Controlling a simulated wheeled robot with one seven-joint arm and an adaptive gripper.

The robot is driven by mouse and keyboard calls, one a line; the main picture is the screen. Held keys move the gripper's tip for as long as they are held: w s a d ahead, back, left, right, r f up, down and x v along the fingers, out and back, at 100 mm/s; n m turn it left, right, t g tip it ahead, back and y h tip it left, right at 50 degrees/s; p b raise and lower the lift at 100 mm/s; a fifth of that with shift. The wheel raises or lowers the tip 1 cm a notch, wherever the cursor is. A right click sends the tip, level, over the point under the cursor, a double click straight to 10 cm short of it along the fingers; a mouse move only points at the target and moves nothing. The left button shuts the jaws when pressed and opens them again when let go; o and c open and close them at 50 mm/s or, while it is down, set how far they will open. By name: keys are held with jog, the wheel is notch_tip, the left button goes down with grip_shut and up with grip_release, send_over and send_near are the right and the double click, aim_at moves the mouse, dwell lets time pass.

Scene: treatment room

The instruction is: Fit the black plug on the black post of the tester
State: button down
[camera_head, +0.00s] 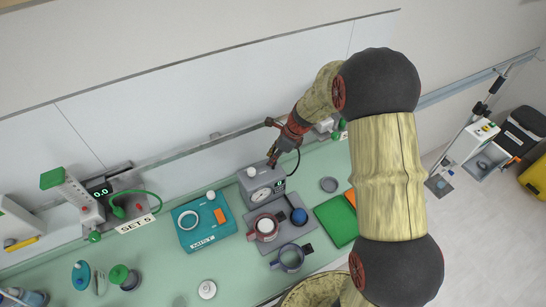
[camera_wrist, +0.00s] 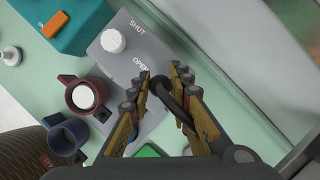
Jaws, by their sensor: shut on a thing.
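My gripper (camera_head: 273,158) is above the back of a grey box with a round dial and a small lit display (camera_head: 262,188). It also shows in the wrist view (camera_wrist: 160,82), pointing down with its fingers closed around a dark, curved piece. I take this piece to be the black plug (camera_wrist: 168,97); the fingers cover most of it. A thin black cord (camera_head: 297,160) curves beside the gripper. In the wrist view the grey box (camera_wrist: 120,65) has a white knob and the words SHUT and OPEN. I cannot make out a black post; the gripper may hide it.
A red-brown cup (camera_head: 264,228), a blue cup (camera_head: 291,257) and a blue knob (camera_head: 299,216) are in front of the box. A teal case (camera_head: 205,222) stands left, a green pad (camera_head: 337,220) right. A device with a green cord (camera_head: 120,205) is further left. The wall is close behind.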

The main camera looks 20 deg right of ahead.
jog(key=shift+f+b, duration=0.6)
jog(key=shift+f, duration=0.95)
dwell(1.7)
jog(key=c, duration=1.6)
grip_release()
jog(key=shift+o, duration=0.2)
jog(key=shift+r+p, duration=3.2)
jog(key=shift+r, duration=0.35)
